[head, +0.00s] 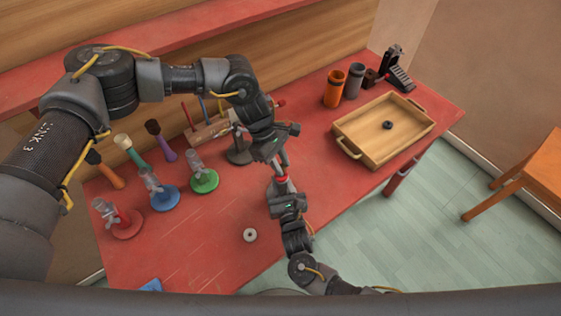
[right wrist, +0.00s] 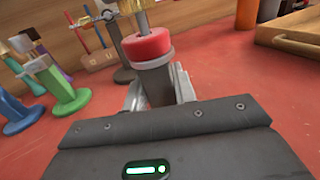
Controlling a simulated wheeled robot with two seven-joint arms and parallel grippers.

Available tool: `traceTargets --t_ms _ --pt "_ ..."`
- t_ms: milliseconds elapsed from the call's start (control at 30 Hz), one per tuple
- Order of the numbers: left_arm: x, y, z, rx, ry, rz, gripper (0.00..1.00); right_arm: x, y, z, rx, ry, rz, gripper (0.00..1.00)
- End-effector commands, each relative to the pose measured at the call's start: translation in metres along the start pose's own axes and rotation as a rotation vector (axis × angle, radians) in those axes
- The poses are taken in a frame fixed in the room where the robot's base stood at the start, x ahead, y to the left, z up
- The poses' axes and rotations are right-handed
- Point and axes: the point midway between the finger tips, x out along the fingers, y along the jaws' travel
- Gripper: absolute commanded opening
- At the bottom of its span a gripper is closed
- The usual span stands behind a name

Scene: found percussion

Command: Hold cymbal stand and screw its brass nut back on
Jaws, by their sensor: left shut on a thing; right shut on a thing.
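The cymbal stand (right wrist: 158,80) is a grey post with a red collar (right wrist: 147,44) and a thin metal rod (right wrist: 143,20) rising above it. My right gripper (head: 285,192) is shut on the post just below the red collar. My left gripper (head: 279,163) points down over the top of the rod and is shut. The stand's base (head: 271,189) is mostly covered by my grippers in the head view.
Red (head: 122,222), blue (head: 165,199) and green (head: 204,181) stands are at left. A dark-based stand (head: 239,152) is close behind. A pale ring (head: 250,235) lies in front. A wooden tray (head: 349,148) holding a dark ring (head: 387,125) is at right, with cups (head: 334,89) behind.

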Motion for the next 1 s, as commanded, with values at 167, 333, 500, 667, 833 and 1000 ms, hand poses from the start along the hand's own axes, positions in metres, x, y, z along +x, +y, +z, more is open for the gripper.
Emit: traceTargets --t_ms 167,333,500,667,833,1000 --pt "0.003 0.0 -0.001 -0.001 0.0 0.0 0.02 0.0 0.0 0.0 0.0 0.001 0.0 0.0" --pt "0.006 0.0 -0.003 -0.001 0.0 0.0 0.02 0.0 0.0 0.0 0.0 0.001 0.0 0.0" --pt "0.009 0.0 -0.004 -0.001 0.0 -0.001 0.02 0.0 0.0 0.0 0.0 0.001 0.0 0.0" --pt "0.011 0.0 -0.004 0.015 0.002 -0.008 0.02 0.0 0.0 0.0 0.0 0.001 0.0 0.0" --pt "0.011 0.002 -0.003 0.243 0.009 -0.111 0.02 0.0 0.0 0.0 0.0 0.001 0.0 0.0" --pt "0.015 0.005 0.0 0.59 0.009 -0.256 0.02 0.0 0.0 0.0 -0.001 0.001 0.0 0.0"
